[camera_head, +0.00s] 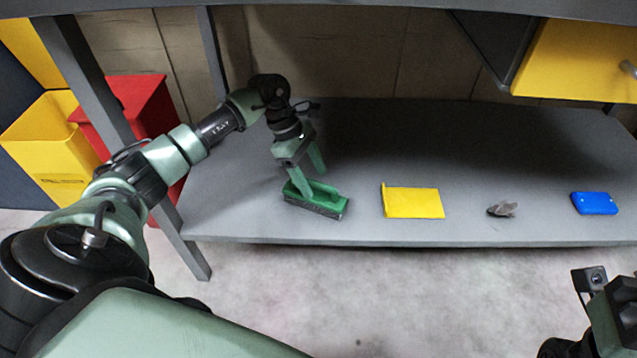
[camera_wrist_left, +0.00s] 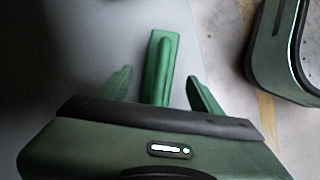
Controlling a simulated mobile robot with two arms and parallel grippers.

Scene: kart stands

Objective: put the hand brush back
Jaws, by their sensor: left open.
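The green hand brush (camera_head: 326,203) lies on the grey lower shelf (camera_head: 360,150), bristles down, near the shelf's front edge at its left part. My left gripper (camera_head: 311,182) is open and comes down over the brush from above. In the left wrist view the brush (camera_wrist_left: 161,62) lies between the two spread fingers of the left gripper (camera_wrist_left: 160,88), with gaps on both sides. My right gripper is not clearly seen; only a part of my right arm shows at the lower right of the head view.
A yellow folded cloth or pad (camera_head: 412,202), a small grey crumpled thing (camera_head: 502,209) and a blue block (camera_head: 594,203) lie to the right on the shelf. Yellow (camera_head: 45,135) and red (camera_head: 125,110) bins stand at the left. A yellow drawer (camera_head: 580,60) hangs above.

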